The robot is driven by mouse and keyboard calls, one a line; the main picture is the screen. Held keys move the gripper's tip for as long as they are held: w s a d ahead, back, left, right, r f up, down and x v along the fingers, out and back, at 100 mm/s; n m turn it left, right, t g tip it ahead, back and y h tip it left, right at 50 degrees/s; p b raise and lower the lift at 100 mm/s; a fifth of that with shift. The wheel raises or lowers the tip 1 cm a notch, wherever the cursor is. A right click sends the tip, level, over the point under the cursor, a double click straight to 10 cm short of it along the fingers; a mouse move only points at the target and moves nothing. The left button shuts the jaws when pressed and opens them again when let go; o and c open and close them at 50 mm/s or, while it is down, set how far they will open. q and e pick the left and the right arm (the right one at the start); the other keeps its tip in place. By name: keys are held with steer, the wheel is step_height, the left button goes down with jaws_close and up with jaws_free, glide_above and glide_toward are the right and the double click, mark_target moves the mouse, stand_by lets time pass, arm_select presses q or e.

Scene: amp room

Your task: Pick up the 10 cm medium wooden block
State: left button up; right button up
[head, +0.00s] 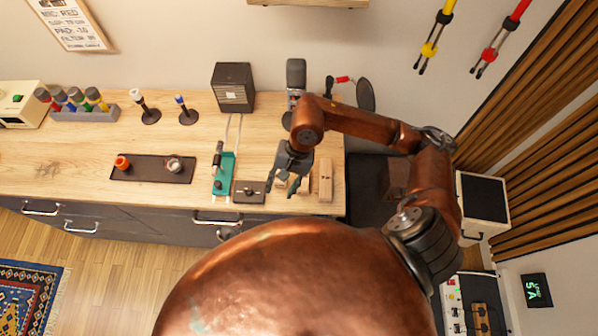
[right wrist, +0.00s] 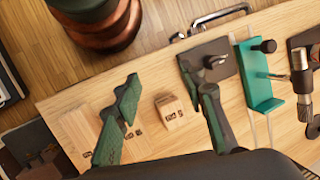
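Several light wooden blocks lie at the right end of the wooden counter. In the right wrist view a short block (right wrist: 170,112) with dark print shows between my fingers. A longer block (right wrist: 73,132) lies further left; it also shows in the head view (head: 326,180). Between these two, another block (right wrist: 108,143), apparently the medium one, is partly hidden behind my left-hand finger; it shows in the head view (head: 304,186). The printed lengths are too small to read. My right gripper (head: 282,189) is open and empty, above the blocks, fingers pointing down. My left gripper is not in view.
A dark plate with a knob (head: 249,192) and a teal stand (head: 224,174) are just left of the blocks. A microphone (head: 296,75) and a dark box (head: 233,88) stand behind. The counter's front and right edges are close to the blocks.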

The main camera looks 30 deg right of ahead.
mark_target(303, 180)
steer(key=w+d+h, duration=0.1)
steer(key=d, duration=0.2)
steer(key=w+d+h, duration=0.1)
steer(key=d, duration=0.2)
steer(key=w+d+n+h, duration=0.1)
steer(key=d, duration=0.2)
steer(key=shift+w+f+h, duration=0.1)
steer(key=shift+f+h, duration=0.25)
steer(key=shift+h, duration=0.05)
steer(key=shift+d+f, duration=0.1)
steer(key=shift+f, duration=0.25)
steer(key=f, duration=0.3)
steer(key=f+p, duration=0.1)
steer(key=f, duration=0.2)
steer(key=shift+s+d, duration=0.1)
steer(key=shift+s, duration=0.1)
steer(key=shift+w+f, duration=0.1)
steer(key=shift+f, duration=0.35)
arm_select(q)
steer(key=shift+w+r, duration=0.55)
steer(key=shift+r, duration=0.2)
arm_select(e)
steer(key=c, duration=1)
